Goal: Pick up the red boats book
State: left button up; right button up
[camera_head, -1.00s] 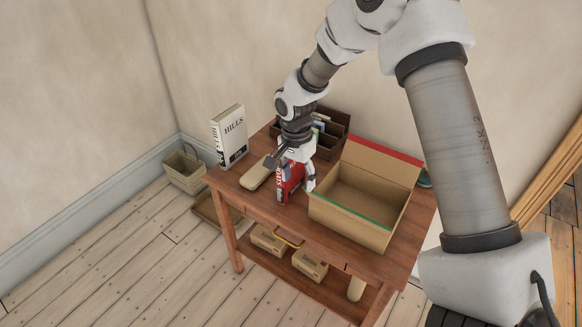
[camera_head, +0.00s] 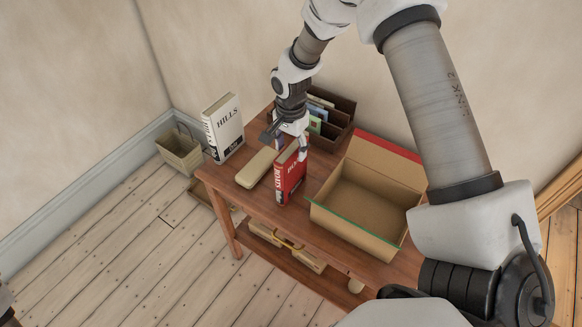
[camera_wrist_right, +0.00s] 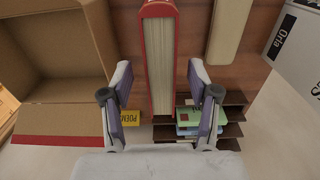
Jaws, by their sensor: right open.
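The red boats book (camera_head: 291,178) stands upright on the wooden table, its spine and red cover showing in the head view. In the right wrist view the book (camera_wrist_right: 160,60) shows its cream page edges inside a red cover. My right gripper (camera_head: 290,143) is open just above and behind the book. In the wrist view its two fingers (camera_wrist_right: 159,66) are spread on either side of the book's line, with gaps on both sides. My left gripper is not in view.
An open cardboard box (camera_head: 365,197) stands close to the right of the book. A tan case (camera_head: 256,167) lies to its left, and a white HILLS book (camera_head: 223,127) stands beyond. A dark organizer (camera_head: 335,115) with booklets is behind. A basket (camera_head: 180,150) sits on the floor.

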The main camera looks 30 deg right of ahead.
jog(key=shift+w+d+f, duration=0.15)
jog(key=shift+w+f, duration=0.1)
jog(key=shift+f, duration=0.55)
jog(key=shift+s+r, duration=0.2)
jog(key=shift+r, duration=0.05)
jog(key=shift+c, duration=1.4)
jog(key=shift+a, duration=0.2)
grip_shut()
jog(key=shift+r, duration=0.1)
